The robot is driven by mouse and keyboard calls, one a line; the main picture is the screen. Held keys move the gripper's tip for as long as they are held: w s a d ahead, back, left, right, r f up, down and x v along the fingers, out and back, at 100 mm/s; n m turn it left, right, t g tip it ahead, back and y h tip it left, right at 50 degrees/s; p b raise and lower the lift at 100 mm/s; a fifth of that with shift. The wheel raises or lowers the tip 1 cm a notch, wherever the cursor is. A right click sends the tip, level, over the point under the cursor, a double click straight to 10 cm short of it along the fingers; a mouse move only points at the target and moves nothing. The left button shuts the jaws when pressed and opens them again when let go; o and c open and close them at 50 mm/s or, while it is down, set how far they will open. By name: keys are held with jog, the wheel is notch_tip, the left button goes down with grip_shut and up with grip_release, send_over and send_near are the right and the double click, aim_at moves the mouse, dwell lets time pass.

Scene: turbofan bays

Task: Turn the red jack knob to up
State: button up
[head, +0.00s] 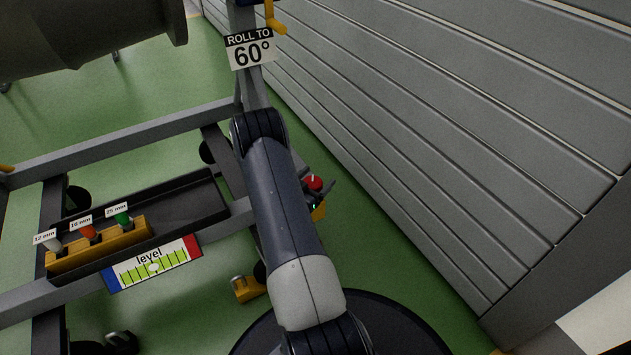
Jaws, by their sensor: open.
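The red jack knob (314,183) shows just right of my arm, low on the frame of the stand. A small pale mark shows on it; which way the knob is turned is too small to tell. My gripper (323,192) is at the knob, its dark fingers partly hidden behind my forearm. It is open, with a finger seen just right of the knob; I cannot tell whether it touches. A level gauge (150,264) hangs on the front rail, blue at its left end and red at its right, with a pale bubble near the middle of the scale.
A dark tray (185,205) holds a yellow block (98,248) with labelled sockets of 12, 16 and 25 mm. A "ROLL TO 60°" sign (250,49) stands above. A yellow foot (247,288) sits below the rail. A grey slatted wall (450,130) closes the right side.

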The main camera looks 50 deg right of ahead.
jog(key=shift+c, duration=0.5)
jog(key=c, duration=0.9)
jog(key=shift+n+t, duration=0.3)
jog(key=shift+t, duration=0.2)
